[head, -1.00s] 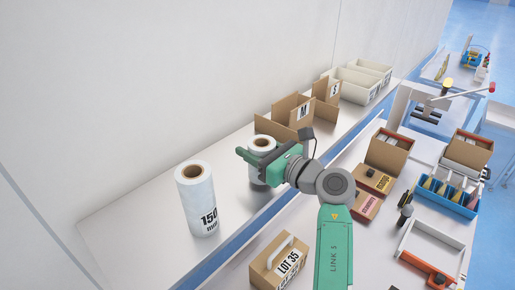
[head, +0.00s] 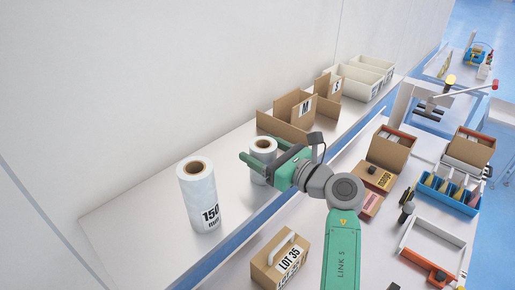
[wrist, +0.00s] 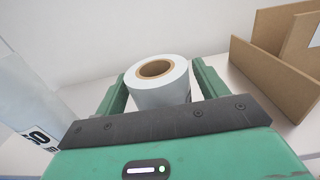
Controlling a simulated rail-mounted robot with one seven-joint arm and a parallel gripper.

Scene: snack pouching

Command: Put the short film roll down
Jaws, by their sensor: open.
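The short film roll (head: 262,149) is white with a brown cardboard core and stands upright on the long shelf (head: 140,215). It also shows in the wrist view (wrist: 158,84), between the two green fingers. My gripper (head: 258,161) is open around the roll, with a finger on each side; in the wrist view the gripper (wrist: 160,85) shows a gap beside the roll at the right finger. The roll's lower part is hidden behind the gripper. A tall film roll (head: 198,196) marked 150 stands upright to the left on the same shelf.
Cardboard dividers (head: 292,120) marked M and S stand just beyond the roll, with white bins (head: 358,84) farther back. A LOT 35 box (head: 281,262) sits on the nearer table. The shelf between the two rolls is clear.

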